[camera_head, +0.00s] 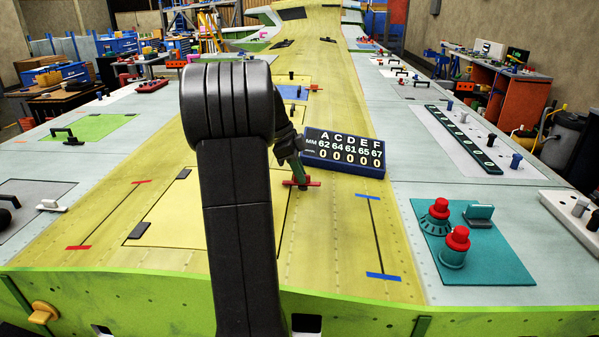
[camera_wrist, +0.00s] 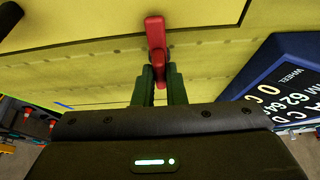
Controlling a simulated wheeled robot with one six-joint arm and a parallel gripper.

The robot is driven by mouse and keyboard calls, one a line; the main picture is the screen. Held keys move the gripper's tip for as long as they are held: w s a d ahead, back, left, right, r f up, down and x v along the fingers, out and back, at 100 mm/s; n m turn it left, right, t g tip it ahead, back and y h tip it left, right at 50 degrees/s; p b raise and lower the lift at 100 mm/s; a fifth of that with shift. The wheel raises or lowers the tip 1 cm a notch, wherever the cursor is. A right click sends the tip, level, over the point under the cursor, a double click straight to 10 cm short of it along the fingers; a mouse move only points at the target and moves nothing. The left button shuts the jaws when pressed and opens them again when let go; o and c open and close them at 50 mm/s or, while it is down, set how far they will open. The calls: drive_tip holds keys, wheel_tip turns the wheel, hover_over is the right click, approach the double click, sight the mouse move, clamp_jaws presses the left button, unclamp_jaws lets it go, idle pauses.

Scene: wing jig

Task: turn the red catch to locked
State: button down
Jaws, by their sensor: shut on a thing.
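The red catch (camera_head: 312,184) is a small red bar on the yellow-green wing skin, at the edge of a pale yellow panel (camera_head: 180,215). In the head view the bar lies roughly left to right. My gripper (camera_head: 301,180) reaches down to it from behind my dark arm, which hides part of the panel. In the wrist view the catch (camera_wrist: 156,40) stands upright in the picture, and the two dark green fingers of my gripper (camera_wrist: 157,80) are shut on its near end. The catch's pivot and any lock marks are hidden or too small to tell.
A dark blue counter box (camera_head: 345,152) with white letters and digits stands close to the right of my gripper. A teal plate (camera_head: 480,275) with two red-topped knobs lies at the right. Red and blue tape marks with thin slots flank the panel.

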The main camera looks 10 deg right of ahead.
drive_tip(key=shift+r, duration=0.1)
drive_tip(key=c, duration=1.5)
unclamp_jaws()
drive_tip(key=v, duration=1.3)
drive_tip(key=shift+a+r, duration=0.1)
drive_tip(key=shift+r, duration=0.2)
drive_tip(key=x, duration=1.3)
drive_tip(key=shift+f, duration=0.4)
